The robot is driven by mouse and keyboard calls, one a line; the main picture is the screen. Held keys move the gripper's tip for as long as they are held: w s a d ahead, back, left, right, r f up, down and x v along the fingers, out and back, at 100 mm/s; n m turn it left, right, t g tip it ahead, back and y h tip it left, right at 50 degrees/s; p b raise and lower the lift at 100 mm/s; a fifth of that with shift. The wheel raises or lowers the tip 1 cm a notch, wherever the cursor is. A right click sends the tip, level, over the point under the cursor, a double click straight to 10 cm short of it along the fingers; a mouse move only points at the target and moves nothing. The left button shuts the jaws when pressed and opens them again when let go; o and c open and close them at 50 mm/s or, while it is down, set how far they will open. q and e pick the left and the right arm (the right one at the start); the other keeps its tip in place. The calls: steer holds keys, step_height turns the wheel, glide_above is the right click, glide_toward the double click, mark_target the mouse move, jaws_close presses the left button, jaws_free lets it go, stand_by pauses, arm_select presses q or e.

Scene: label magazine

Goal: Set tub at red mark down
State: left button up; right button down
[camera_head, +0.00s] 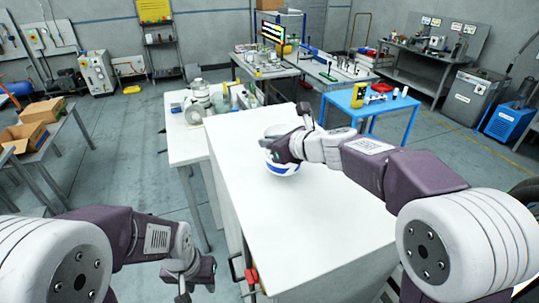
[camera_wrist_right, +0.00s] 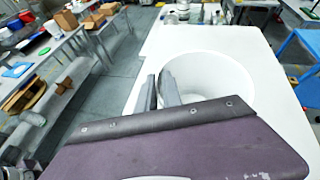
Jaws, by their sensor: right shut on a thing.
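The tub is a round white vessel with a blue band (camera_head: 284,171), over the white worktop (camera_head: 310,215) in the head view. My right gripper (camera_head: 284,147) is shut on its wall and hides part of it. In the right wrist view the tub (camera_wrist_right: 215,72) appears wide and open-topped, with the two fingers (camera_wrist_right: 164,90) at its left wall. I cannot tell whether its base touches the worktop. No red mark shows on the worktop. My left gripper (camera_head: 192,285) hangs low at the left, off the worktop; its finger opening is unclear.
A red part (camera_head: 251,275) sits at the worktop's near left edge. A side table with bottles and jars (camera_head: 200,105) adjoins the far left. A blue table (camera_head: 370,103) stands beyond the far right. The near worktop is clear.

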mark_target(269, 158)
step_height(269, 158, down, 4)
steer(key=b, duration=0.2)
steer(key=shift+w+a+f+b, duration=0.15)
steer(key=shift+f+b, duration=0.05)
steer(key=shift+b, duration=0.1)
steer(key=shift+r, duration=0.15)
steer(key=c, duration=1.5)
jaws_free()
steer(key=shift+p+v, duration=0.65)
steer(key=shift+v, duration=5.4)
